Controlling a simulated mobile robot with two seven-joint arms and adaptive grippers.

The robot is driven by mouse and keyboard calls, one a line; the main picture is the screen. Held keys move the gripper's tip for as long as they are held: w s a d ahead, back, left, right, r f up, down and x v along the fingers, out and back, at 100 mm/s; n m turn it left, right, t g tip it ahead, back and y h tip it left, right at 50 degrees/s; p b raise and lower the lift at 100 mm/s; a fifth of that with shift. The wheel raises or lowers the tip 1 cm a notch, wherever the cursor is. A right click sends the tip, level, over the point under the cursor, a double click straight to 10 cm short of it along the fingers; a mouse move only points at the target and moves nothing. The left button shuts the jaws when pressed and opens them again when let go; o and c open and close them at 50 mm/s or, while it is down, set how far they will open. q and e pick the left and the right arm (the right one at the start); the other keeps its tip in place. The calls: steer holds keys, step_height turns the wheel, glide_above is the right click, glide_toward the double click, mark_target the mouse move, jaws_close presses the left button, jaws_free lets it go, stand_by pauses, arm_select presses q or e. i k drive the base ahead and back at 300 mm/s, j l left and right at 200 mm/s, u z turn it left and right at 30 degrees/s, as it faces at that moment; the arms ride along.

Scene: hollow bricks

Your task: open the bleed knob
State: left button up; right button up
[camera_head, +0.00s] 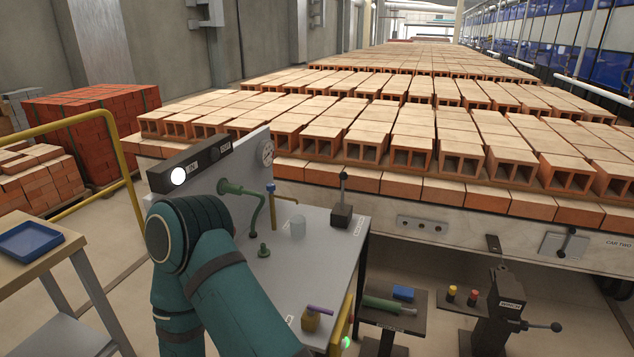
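No part in view carries a readable bleed knob label, so I cannot tell for sure which one it is. A small green knob (263,251) stands on the light grey bench top (325,262), below a curved green pipe (258,207). Neither gripper shows.
A clear cup (298,228) and a black lever box (341,213) stand on the bench. A gauge (266,153) is on the back panel. A low black stand (390,318) and a black lever post (500,312) are right. A car of hollow bricks (440,135) fills the back.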

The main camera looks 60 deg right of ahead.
mark_target(271, 186)
steer(key=i+z, duration=0.15)
steer(key=z, duration=0.3)
steer(key=i+j+z, duration=0.15)
steer(key=z, duration=0.25)
steer(key=i+j+z, duration=0.1)
steer(key=z, duration=0.35)
steer(key=i+j+z, duration=0.1)
steer(key=z, duration=0.35)
steer(key=j+z, duration=0.4)
steer(key=i+j+z, duration=0.1)
steer(key=z, duration=0.35)
steer(key=j+z, duration=0.5)
steer(key=z, duration=0.2)
steer(key=j+z, duration=0.35)
